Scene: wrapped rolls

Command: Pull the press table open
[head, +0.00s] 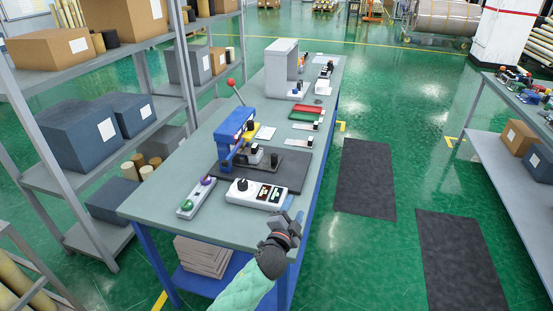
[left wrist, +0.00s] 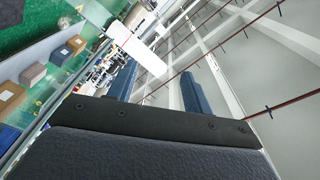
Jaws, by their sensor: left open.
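A blue press (head: 236,128) with a red-knobbed lever stands on a long grey-green workbench (head: 160,190). A dark flat plate (head: 286,172) lies under it, with a small grey block and dark knob on top beside the press head. I cannot tell which part is the sliding table or how far out it is. My left gripper (head: 293,218) is at the bench's near right corner, in front of the white control box and apart from the press. Its two blue fingers (left wrist: 160,88) stand apart with nothing between them in the left wrist view. My right gripper is not in view.
A white control box (head: 256,194) with a black knob and a strip with green and purple buttons (head: 196,196) stand before the press. Red and green trays (head: 306,112) lie behind. Shelves with boxes (head: 80,132) stand left. Dark floor mats (head: 365,177) lie right, with open floor.

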